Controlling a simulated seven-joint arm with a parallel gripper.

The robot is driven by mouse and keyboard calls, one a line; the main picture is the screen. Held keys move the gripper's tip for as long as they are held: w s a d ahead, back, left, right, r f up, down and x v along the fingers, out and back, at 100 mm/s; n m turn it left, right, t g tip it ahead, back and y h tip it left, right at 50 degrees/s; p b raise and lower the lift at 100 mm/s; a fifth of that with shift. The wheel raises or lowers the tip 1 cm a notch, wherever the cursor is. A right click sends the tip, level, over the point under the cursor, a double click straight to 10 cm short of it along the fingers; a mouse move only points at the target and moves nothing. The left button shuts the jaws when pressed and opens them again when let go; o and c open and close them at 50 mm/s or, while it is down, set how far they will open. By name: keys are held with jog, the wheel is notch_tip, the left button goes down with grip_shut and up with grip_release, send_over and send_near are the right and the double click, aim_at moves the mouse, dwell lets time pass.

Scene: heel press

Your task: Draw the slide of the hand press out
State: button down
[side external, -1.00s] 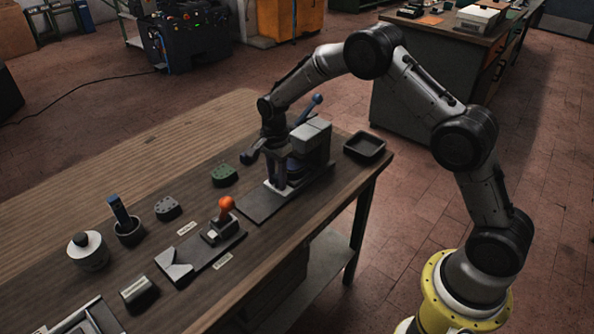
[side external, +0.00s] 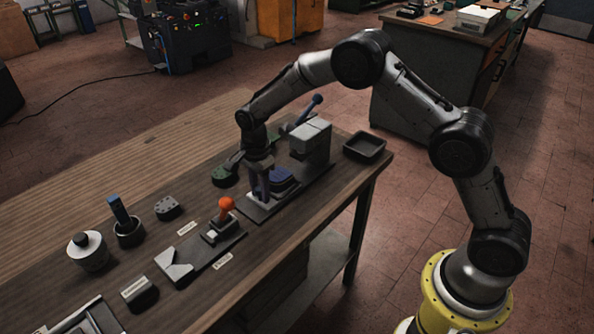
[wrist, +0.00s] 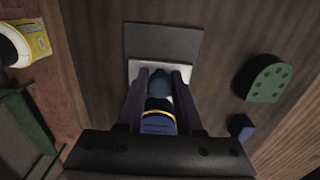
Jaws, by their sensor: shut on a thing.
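The hand press (side external: 312,142) stands near the right end of the bench, with a grey head and a blue-tipped lever (side external: 316,101). Its slide (side external: 284,178), a pale plate carrying a blue block, sits on the dark base plate (side external: 292,200), clear to the left of the head. My gripper (side external: 260,194) points down at the slide's left end. In the wrist view my gripper (wrist: 160,80) is shut on the slide's dark rounded knob (wrist: 158,87), with the pale plate (wrist: 147,67) beneath it. The fingers partly hide the knob in the side view.
A green block with holes (wrist: 268,80) lies close beside the press. A fixture with an orange knob (side external: 226,204) stands on the left. An empty black tray (side external: 364,146) is at the bench's right end. Several small parts lie further left.

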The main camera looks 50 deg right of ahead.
jog(key=shift+a, duration=1.65)
jog(key=c, duration=1)
grip_release()
jog(key=shift+a, duration=0.15)
jog(key=o, duration=1)
jog(key=shift+r, duration=0.15)
jog(key=shift+r, duration=1.6)
jog(key=shift+r, duration=1)
jog(key=shift+r, duration=0.1)
